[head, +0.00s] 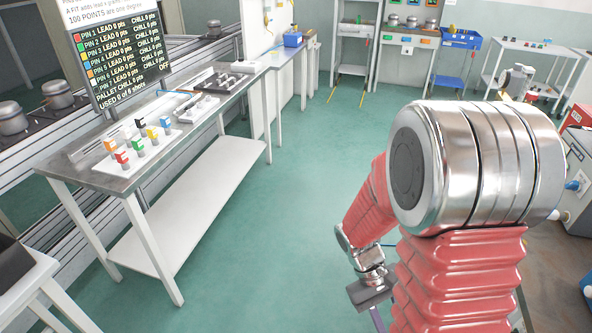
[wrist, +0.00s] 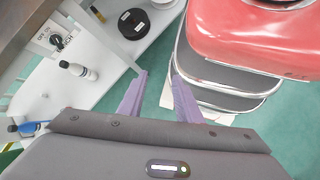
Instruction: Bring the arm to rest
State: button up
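My red, ribbed arm with a large silver joint (head: 470,165) fills the right of the head view. It bends down toward my gripper (head: 377,312), which hangs low over the green floor, clear of the workbench. In the wrist view my gripper (wrist: 159,75) shows two purple fingers spread apart with nothing between them. Floor and a white edge show beyond the fingers. Whether the arm is moving cannot be told from these frames.
A workbench (head: 185,183) with coloured pins (head: 138,145) stands at the left, under a scoreboard (head: 120,55). The green floor (head: 255,220) between is clear. The wrist view shows a white surface with a black round item (wrist: 134,23) and a white bottle (wrist: 77,70) close by.

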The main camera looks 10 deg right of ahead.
jog(key=w+a+r+t+y, duration=0.1)
jog(key=a+r+t, duration=0.3)
jog(key=r, duration=0.4)
jog(key=w+a+r+t+y, duration=0.1)
jog(key=a+r+t, duration=0.3)
jog(key=r, duration=0.4)
jog(key=w+a+r+m+t+y, duration=0.1)
jog(key=a+r+t, duration=0.3)
jog(key=r, duration=0.4)
jog(key=shift+a+y, duration=0.3)
jog(key=shift+a, duration=0.1)
jog(key=shift+f, duration=0.1)
